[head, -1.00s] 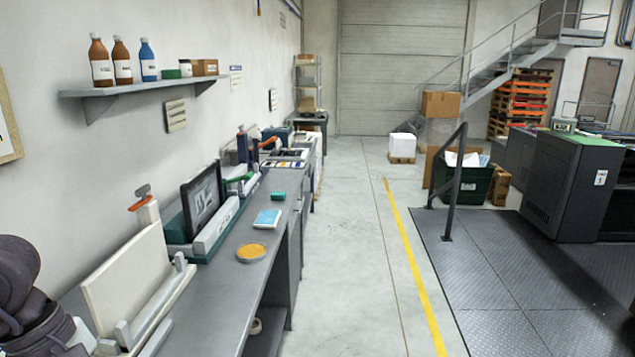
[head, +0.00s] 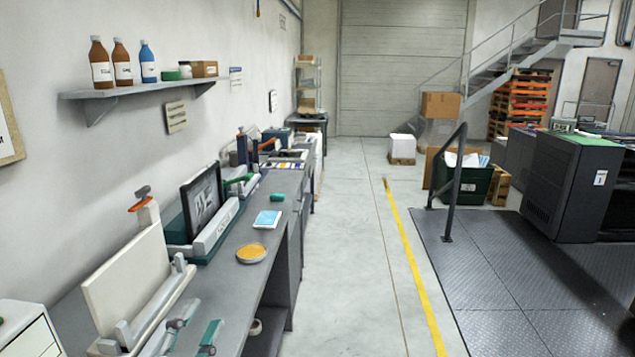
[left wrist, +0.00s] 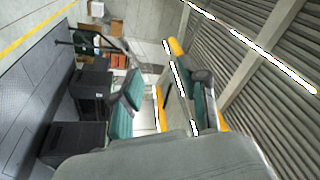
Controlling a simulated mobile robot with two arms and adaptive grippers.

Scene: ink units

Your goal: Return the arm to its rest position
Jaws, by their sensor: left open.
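My left gripper (head: 194,335) shows at the bottom edge of the head view, low over the near end of the grey workbench (head: 225,285). Its grey and teal fingers stand apart. In the left wrist view the fingers of the left gripper (left wrist: 168,85) are spread with nothing held between them. That view looks sideways across the hall. Most of the left arm is out of the head view. My right gripper is not in view.
A cream upright board (head: 130,280) in a grey holder stands beside the gripper. A white cabinet (head: 28,330) is at the lower left. A yellow dish (head: 251,253) and a blue pad (head: 267,219) lie farther along the bench. The floor right of the bench is clear.

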